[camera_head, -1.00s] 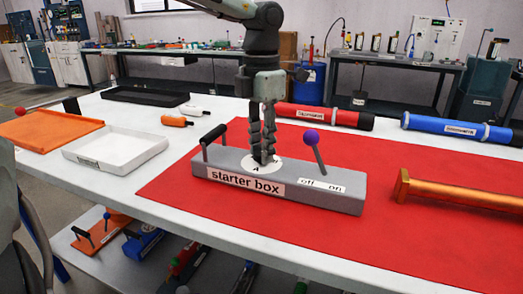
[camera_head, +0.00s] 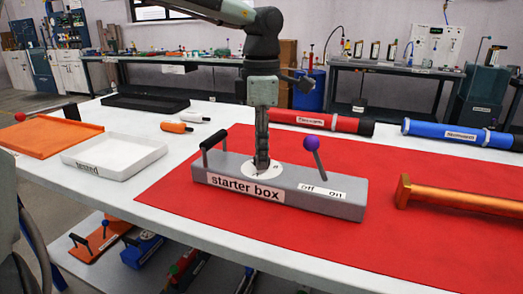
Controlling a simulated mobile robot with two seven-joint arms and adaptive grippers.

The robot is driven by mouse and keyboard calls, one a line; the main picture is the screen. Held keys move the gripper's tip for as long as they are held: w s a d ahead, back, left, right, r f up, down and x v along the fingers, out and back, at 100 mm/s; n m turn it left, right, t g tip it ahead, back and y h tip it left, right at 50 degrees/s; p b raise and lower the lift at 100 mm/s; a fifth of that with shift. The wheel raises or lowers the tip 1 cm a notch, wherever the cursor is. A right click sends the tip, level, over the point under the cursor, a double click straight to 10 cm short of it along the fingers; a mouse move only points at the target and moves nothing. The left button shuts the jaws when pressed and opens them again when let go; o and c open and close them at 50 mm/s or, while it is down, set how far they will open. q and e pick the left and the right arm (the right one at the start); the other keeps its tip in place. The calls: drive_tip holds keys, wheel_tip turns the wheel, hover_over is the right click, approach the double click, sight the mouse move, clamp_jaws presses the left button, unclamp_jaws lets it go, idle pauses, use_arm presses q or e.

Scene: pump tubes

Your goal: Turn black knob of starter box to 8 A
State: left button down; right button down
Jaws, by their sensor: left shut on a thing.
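The grey starter box (camera_head: 300,197) lies on a red mat on the table, with its labelled long side facing me. It has a black handle at its left end, a white round dial (camera_head: 249,172) near the middle and a purple-topped lever (camera_head: 311,145) by the "off" and "on" labels. My left gripper (camera_head: 262,160) points straight down over the dial, its fingers shut at the dial's centre. The black knob is hidden by the fingers, and the knob's pointing direction cannot be read. My right gripper is not in view.
A red tube (camera_head: 322,122) and a blue tube (camera_head: 450,132) lie behind the box. An orange tube (camera_head: 460,197) lies to the right. A white tray (camera_head: 115,172), an orange tray (camera_head: 50,142) and a black tray (camera_head: 146,104) sit at the left. Red mat in front is clear.

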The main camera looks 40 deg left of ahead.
use_arm(q)
drive_tip(key=c, duration=1.2)
unclamp_jaws()
drive_tip(key=shift+r, duration=0.1)
wheel_tip(320, 180, up, 12)
drive_tip(key=shift+f, duration=0.1)
